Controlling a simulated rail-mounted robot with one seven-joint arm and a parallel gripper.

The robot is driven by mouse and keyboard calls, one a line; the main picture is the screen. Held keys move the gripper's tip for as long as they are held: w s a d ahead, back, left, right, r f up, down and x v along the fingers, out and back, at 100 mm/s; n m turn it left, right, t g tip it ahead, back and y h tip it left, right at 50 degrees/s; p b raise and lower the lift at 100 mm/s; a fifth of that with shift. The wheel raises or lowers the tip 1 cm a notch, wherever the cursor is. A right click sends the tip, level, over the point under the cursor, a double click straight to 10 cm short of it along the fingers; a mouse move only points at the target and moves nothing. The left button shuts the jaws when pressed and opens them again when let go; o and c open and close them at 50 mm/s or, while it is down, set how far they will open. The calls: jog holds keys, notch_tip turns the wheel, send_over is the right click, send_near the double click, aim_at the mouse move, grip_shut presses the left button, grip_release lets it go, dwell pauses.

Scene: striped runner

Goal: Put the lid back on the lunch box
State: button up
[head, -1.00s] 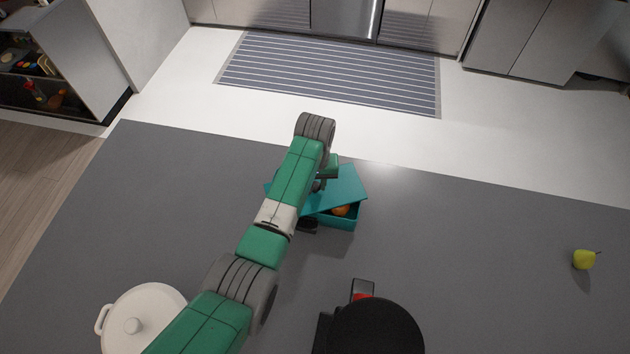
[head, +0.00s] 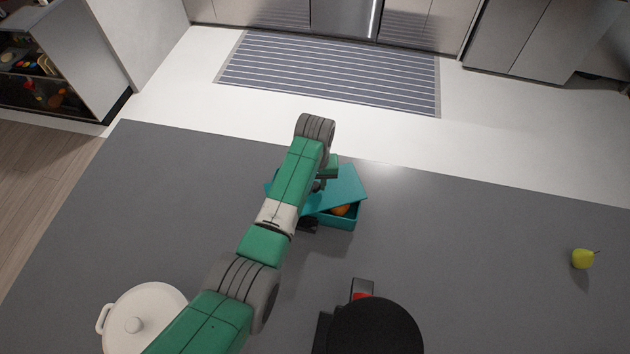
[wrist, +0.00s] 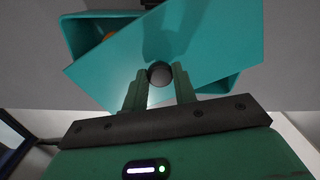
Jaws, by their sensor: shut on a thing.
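The teal lunch box (head: 338,222) stands on the grey counter, partly hidden by my arm. An orange item (head: 341,210) shows inside it, through a gap. The teal lid (head: 346,184) lies turned askew over the box; in the wrist view the lid (wrist: 205,48) crosses the box (wrist: 80,38) at an angle, with corners of the box open on both sides. My gripper (wrist: 160,80) is shut on the dark round knob of the lid. I cannot tell whether the lid touches the rim.
A white lidded pot (head: 146,318) stands at the front left of the counter (head: 480,260). A round black thing (head: 375,330) is at the front middle. A green pear (head: 583,259) lies at the right. The counter right of the box is clear.

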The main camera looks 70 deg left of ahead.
jog(key=shift+f, duration=0.1)
dwell(0.8)
jog(key=o, duration=1.6)
jog(key=shift+c, duration=0.2)
notch_tip(320, 180, up, 7)
jog(key=p, duration=0.7)
grip_shut()
jog(key=shift+f, duration=0.25)
dwell(0.5)
